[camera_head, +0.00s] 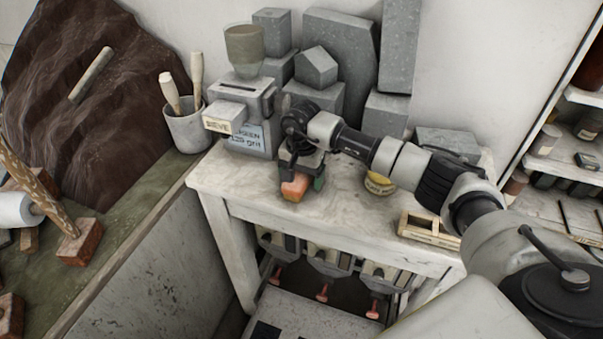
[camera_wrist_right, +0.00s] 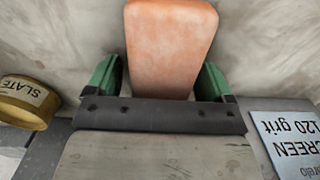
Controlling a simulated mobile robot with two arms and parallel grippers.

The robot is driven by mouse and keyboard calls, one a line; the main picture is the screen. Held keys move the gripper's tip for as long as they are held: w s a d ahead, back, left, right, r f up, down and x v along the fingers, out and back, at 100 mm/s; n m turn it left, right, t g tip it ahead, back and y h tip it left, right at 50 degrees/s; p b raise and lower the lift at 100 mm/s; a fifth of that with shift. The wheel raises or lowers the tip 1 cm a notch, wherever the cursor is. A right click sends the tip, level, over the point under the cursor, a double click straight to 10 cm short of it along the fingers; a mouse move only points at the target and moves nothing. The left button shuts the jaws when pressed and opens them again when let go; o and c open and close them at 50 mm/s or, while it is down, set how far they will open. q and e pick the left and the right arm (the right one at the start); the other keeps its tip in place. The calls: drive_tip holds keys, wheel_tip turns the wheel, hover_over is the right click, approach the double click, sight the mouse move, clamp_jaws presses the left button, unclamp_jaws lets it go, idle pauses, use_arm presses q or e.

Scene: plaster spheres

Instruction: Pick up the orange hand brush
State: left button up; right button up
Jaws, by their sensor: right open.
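The orange hand brush (camera_head: 295,188) is near the front edge of the white worktable (camera_head: 225,178), partly hidden by my right gripper (camera_head: 303,174). In the right wrist view, the brush shows as a smooth orange block (camera_wrist_right: 170,45). The green fingers of my right gripper (camera_wrist_right: 158,82) are open, one on each side of its near end. Narrow gaps seem to show between block and fingers; I cannot tell if either touches. Bristles are not visible. My left gripper is in neither view.
A grey machine (camera_head: 245,110) with a grit label stands left of my gripper, with stone blocks (camera_head: 340,50) behind. A yellow tin (camera_head: 380,184) labelled SLATE in the wrist view and a small wooden crate (camera_head: 428,229) are on the right. The front left tabletop is clear.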

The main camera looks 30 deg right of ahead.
drive_tip(key=shift+c, duration=0.3)
drive_tip(key=c, duration=1)
drive_tip(key=shift+r, duration=0.15)
drive_tip(key=shift+r+b, duration=0.55)
drive_tip(key=shift+r, duration=0.1)
drive_tip(key=r, duration=0.1)
drive_tip(key=b, duration=0.1)
drive_tip(key=r, duration=0.1)
drive_tip(key=shift+s+d+r+b, duration=0.25)
drive_tip(key=shift+d+r+b, duration=0.05)
drive_tip(key=shift+d+r, duration=0.05)
drive_tip(key=shift+s+d+r+b, duration=0.6)
drive_tip(key=shift+s+d+r, duration=0.55)
drive_tip(key=shift+s, duration=0.25)
drive_tip(key=shift+s+d+r+b, duration=0.55)
drive_tip(key=shift+s+d+r, duration=0.6)
drive_tip(key=shift+s, duration=0.25)
drive_tip(key=shift+s+d+r+b, duration=0.6)
drive_tip(key=shift+s+d+r, duration=0.55)
drive_tip(key=shift+s, duration=0.25)
